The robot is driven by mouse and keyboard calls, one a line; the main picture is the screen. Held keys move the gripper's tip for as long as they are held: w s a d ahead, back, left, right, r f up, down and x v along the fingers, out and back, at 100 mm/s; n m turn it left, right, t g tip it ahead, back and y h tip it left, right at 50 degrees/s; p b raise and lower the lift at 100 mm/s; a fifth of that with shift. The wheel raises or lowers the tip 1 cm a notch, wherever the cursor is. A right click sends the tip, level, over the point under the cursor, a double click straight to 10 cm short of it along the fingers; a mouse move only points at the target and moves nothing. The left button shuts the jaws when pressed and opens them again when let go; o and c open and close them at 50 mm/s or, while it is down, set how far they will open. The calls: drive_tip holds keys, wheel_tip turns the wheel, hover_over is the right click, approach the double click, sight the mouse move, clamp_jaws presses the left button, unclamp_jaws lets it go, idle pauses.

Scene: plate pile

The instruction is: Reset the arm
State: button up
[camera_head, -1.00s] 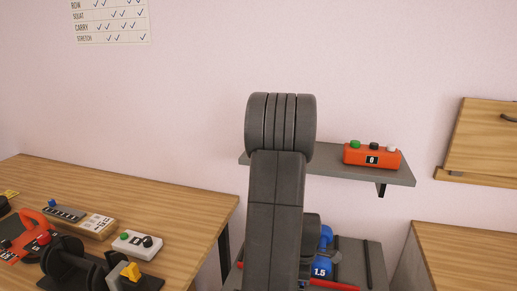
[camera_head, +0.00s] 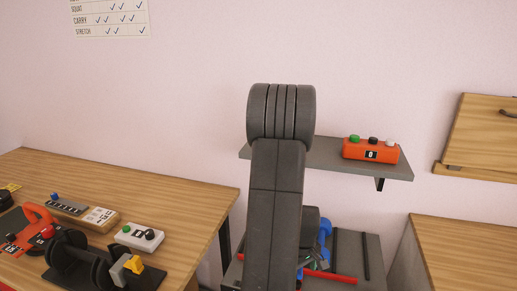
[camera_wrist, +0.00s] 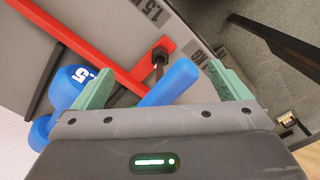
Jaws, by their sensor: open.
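My gripper (camera_wrist: 163,90) shows in the wrist view, with its two green fingers spread wide apart. A blue dumbbell marked with a 5 (camera_wrist: 78,85) lies below it near the left finger. A blue handle (camera_wrist: 170,82) lies between the fingers in the picture; whether it touches them I cannot tell. In the head view my arm stands upright in the middle and hides the gripper. Part of the blue dumbbell (camera_head: 325,232) shows just right of my arm.
A grey rack (camera_head: 350,250) with a red bar (camera_head: 335,276) stands behind my arm. A wall shelf (camera_head: 325,160) holds an orange box with buttons (camera_head: 371,151). Wooden tables stand left (camera_head: 150,190) and right (camera_head: 470,245). The left one carries several items, including a white button box (camera_head: 138,237).

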drive_tip(key=m, duration=0.3)
drive_tip(key=shift+m+p, duration=0.35)
drive_tip(key=shift+m, duration=0.05)
drive_tip(key=m, duration=0.3)
drive_tip(key=shift+m+p, duration=0.4)
wheel_tip(320, 180, up, 9)
drive_tip(key=shift+f, duration=0.1)
drive_tip(key=shift+r, duration=0.3)
drive_tip(key=shift+s, duration=0.1)
